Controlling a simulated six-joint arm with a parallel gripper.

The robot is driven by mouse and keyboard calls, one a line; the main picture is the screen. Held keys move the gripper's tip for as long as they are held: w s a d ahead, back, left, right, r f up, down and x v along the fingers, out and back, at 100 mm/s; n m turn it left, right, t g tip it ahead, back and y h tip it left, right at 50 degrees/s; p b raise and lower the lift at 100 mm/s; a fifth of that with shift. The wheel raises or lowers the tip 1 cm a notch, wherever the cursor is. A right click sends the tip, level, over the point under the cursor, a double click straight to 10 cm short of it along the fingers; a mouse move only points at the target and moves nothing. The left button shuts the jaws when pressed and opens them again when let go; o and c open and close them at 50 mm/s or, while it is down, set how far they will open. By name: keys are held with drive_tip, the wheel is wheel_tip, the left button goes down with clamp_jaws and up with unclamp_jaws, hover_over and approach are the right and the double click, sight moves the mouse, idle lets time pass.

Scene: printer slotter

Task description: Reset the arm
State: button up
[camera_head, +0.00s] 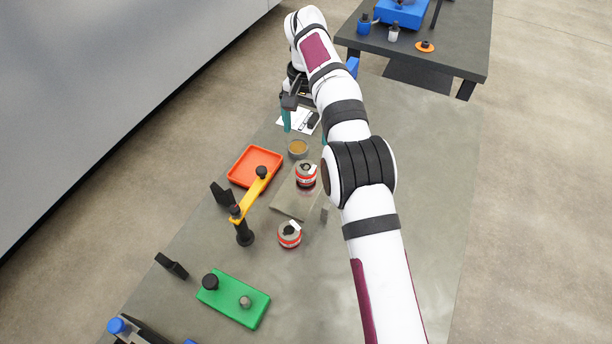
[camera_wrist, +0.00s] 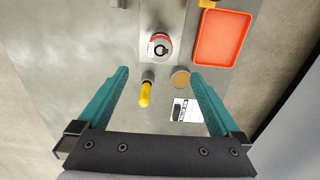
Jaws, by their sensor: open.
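My gripper (camera_wrist: 158,85) has two teal fingers spread wide with nothing between them in the wrist view. In the head view one teal finger (camera_head: 286,120) shows beyond the orange tray, while the rest is largely hidden behind my arm. The gripper is above the far part of the grey table (camera_head: 420,160). My white arm stretches from the lower right towards the back of the table and bends down there.
An orange tray (camera_head: 240,179), a yellow arm on a black post (camera_head: 244,233), two red-banded cans, one (camera_head: 289,236) nearer, and a green block (camera_head: 255,312) stand left of my arm. A yellow-tipped item (camera_wrist: 145,95) lies near the fingers. The table's right side is clear.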

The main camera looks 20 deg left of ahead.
drive_tip(key=s+d+r+m, duration=0.1)
drive_tip(key=s+d+r, duration=0.1)
drive_tip(key=d+r, duration=0.8)
drive_tip(key=s+d+r+m, duration=0.2)
drive_tip(key=s+d+r, duration=0.1)
drive_tip(key=s+d, duration=0.8)
drive_tip(key=s+d+f+m+y, duration=0.1)
drive_tip(key=s+d+f, duration=0.3)
drive_tip(key=s, duration=0.5)
drive_tip(key=s+d+f+m, duration=0.1)
drive_tip(key=s+d+f, duration=0.3)
drive_tip(key=s, duration=0.6)
drive_tip(key=shift+s+d+m+y, duration=0.15)
drive_tip(key=shift+d+m+y, duration=0.15)
drive_tip(key=shift+y, duration=0.1)
